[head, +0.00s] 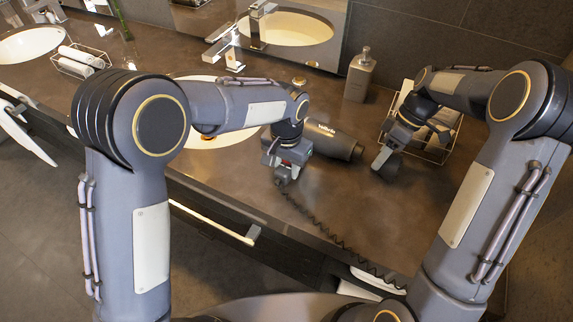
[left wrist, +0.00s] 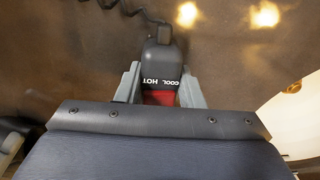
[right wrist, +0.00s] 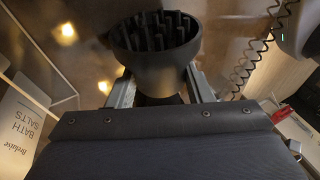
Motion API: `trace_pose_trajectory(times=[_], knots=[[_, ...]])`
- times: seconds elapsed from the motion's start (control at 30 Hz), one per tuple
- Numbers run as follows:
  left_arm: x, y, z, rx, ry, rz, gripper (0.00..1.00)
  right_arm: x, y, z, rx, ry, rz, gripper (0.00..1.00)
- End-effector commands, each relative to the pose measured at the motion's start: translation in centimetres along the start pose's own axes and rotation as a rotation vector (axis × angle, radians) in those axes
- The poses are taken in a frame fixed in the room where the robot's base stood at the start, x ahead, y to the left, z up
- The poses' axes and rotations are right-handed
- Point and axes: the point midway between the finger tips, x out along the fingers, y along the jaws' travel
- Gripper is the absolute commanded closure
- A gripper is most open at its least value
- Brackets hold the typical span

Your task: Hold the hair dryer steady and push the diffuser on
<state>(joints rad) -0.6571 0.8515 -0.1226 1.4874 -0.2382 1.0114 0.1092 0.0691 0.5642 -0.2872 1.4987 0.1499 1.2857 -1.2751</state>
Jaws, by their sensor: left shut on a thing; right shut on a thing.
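The dark hair dryer (head: 333,140) is held above the counter, its barrel pointing right in the head view. My left gripper (head: 284,160) is shut on its handle. In the left wrist view the handle (left wrist: 161,60), marked COOL and HOT, sits between the fingers (left wrist: 160,92) with red showing there. The dark diffuser (head: 386,164) is in my right gripper (head: 394,146), just right of the barrel's end with a small gap. In the right wrist view the diffuser's pronged bowl (right wrist: 155,60) shows above the fingers (right wrist: 160,88), which close on its narrower neck.
A coiled cord (head: 320,228) runs from the handle to the counter's front edge. A soap dispenser (head: 360,75) stands behind, and a wire basket (head: 437,150) sits right of the diffuser. A sink (head: 200,138) lies left. The counter (head: 345,200) in front is mostly clear.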

Motion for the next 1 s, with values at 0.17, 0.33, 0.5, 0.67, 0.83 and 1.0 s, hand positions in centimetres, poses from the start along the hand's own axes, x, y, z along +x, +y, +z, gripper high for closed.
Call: trace_pose_trajectory(times=[0.17,0.33,0.5,0.67,0.83,1.0], knots=[[-0.1,0.0,0.0,0.0,0.002,0.0,1.0,0.0,0.0,0.0,0.0,0.0,0.0,0.76],[-0.1,0.0,0.0,0.0,0.002,0.0,1.0,0.0,0.0,-0.2,-0.001,0.0,0.0,0.76],[-0.1,0.0,0.0,0.0,0.002,0.0,1.0,0.1,0.0,-0.6,-0.001,0.0,0.0,0.76],[-0.1,0.0,-0.1,0.0,0.002,0.0,1.0,0.2,0.0,-1.1,0.0,0.0,0.001,0.76],[-0.1,0.0,-0.1,0.0,0.002,0.0,1.0,0.3,0.0,-1.6,-0.002,0.0,0.001,0.76],[-0.1,0.0,-0.1,0.0,0.002,0.0,1.0,0.5,0.0,-2.1,-0.001,0.0,0.0,0.76]])
